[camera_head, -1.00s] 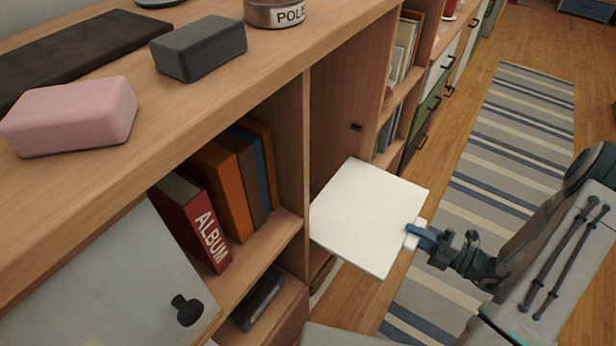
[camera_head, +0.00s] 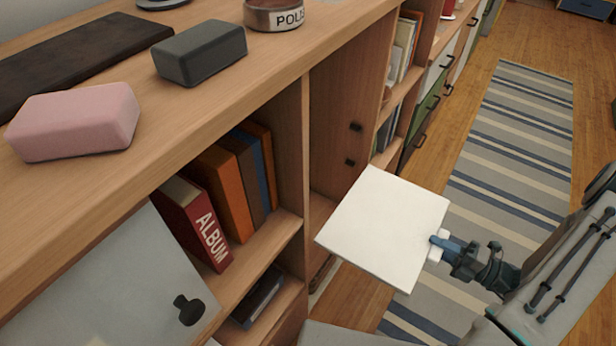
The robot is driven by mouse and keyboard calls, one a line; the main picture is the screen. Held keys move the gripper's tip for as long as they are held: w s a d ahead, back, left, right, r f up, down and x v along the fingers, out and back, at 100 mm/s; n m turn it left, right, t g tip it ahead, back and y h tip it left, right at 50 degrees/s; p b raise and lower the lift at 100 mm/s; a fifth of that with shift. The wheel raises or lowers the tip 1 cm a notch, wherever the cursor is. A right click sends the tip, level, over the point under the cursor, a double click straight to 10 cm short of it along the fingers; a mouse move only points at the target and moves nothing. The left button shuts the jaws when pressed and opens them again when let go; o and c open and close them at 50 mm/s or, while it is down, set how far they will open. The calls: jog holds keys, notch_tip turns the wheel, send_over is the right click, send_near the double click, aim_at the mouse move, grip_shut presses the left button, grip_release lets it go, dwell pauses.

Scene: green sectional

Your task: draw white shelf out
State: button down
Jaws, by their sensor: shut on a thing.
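The white shelf (camera_head: 383,226) is a flat, square white board. It sticks well out of the open compartment (camera_head: 336,130) in the wooden cabinet, and its left corner is near the compartment's opening. Whether its inner edge still rests on anything inside cannot be told. My gripper (camera_head: 438,248) is shut on the small white handle at the shelf's right edge.
An open cubby holds books, including a red album (camera_head: 196,222). A grey door (camera_head: 115,285) with a black knob is at lower left. A pink block (camera_head: 75,122) and a dark grey block (camera_head: 200,51) lie on the cabinet top. A striped rug (camera_head: 510,150) covers clear floor at right.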

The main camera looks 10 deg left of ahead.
jog(key=shift+v, duration=2.2)
